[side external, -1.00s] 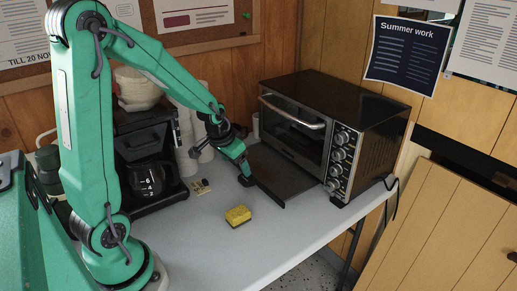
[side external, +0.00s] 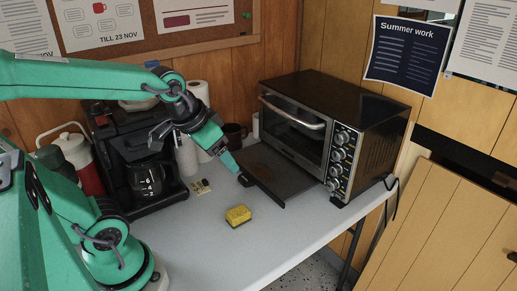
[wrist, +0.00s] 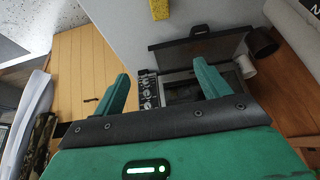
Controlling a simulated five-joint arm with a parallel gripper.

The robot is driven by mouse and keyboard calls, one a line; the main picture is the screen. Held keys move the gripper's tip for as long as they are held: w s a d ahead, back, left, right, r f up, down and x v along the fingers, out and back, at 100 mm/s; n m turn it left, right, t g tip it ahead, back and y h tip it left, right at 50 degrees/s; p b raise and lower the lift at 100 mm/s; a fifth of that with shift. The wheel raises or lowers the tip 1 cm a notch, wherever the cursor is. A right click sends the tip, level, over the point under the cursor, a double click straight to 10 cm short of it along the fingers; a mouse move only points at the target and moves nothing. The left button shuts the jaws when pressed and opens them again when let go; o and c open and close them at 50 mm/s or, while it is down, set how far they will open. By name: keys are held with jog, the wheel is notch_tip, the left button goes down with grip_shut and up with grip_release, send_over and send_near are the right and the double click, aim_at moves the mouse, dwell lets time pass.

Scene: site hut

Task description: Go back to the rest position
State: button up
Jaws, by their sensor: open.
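My gripper (side external: 243,180) is open and empty. In the side view its tip overlaps the near left end of the dark tray (side external: 285,190); I cannot tell its height above it. In the wrist view my gripper (wrist: 165,82) shows two green fingers spread wide with nothing between them. The tray (wrist: 170,54) sticks out from the front of the toaster oven (side external: 375,125), with a brownish patch on it. The oven also shows in the wrist view (wrist: 149,91), partly hidden by my fingers.
A yellow sponge (side external: 238,215) lies on the white table (side external: 290,232); it also shows in the wrist view (wrist: 159,9). A coffee maker (side external: 125,150), stacked cups (side external: 187,157), a dark mug (side external: 235,133) and a red-and-white flask (side external: 85,165) stand behind. The table's front is clear.

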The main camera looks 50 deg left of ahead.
jog(key=s, duration=0.1)
jog(key=s+d+r, duration=0.1)
jog(key=s, duration=0.1)
jog(key=s+d, duration=0.1)
jog(key=shift+s+r, duration=0.15)
jog(key=shift+r, duration=0.15)
